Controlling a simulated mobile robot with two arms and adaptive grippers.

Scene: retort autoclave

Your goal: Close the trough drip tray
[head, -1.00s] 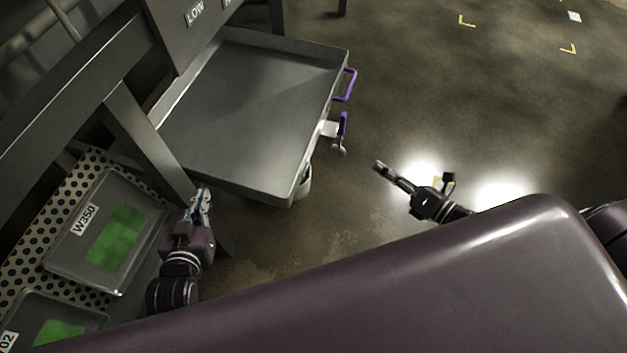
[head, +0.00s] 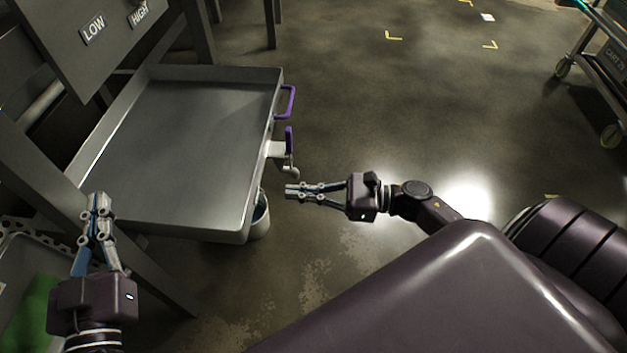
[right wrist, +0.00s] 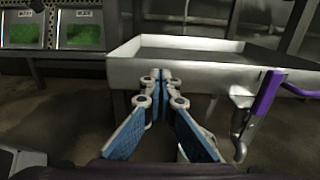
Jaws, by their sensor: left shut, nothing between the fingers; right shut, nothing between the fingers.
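The trough drip tray (head: 185,150), a shallow grey metal tray, is pulled out from under the dark machine in the head view. Its front face carries a purple handle (head: 291,103) and, below it, a drain valve with a purple lever (head: 289,139). My right gripper (head: 288,190) is shut and empty, a little in front of the tray's front face near the valve, apart from it. The right wrist view shows the tray (right wrist: 195,70) ahead and the purple lever (right wrist: 268,92) at right. My left gripper (head: 100,200) is shut and empty by the tray's near left side; contact there is unclear.
A bucket (head: 261,217) stands on the floor under the tray's near front corner. A machine leg (head: 165,275) slopes beside my left gripper. A cart (head: 605,60) stands at far right. The floor in front of the tray is open.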

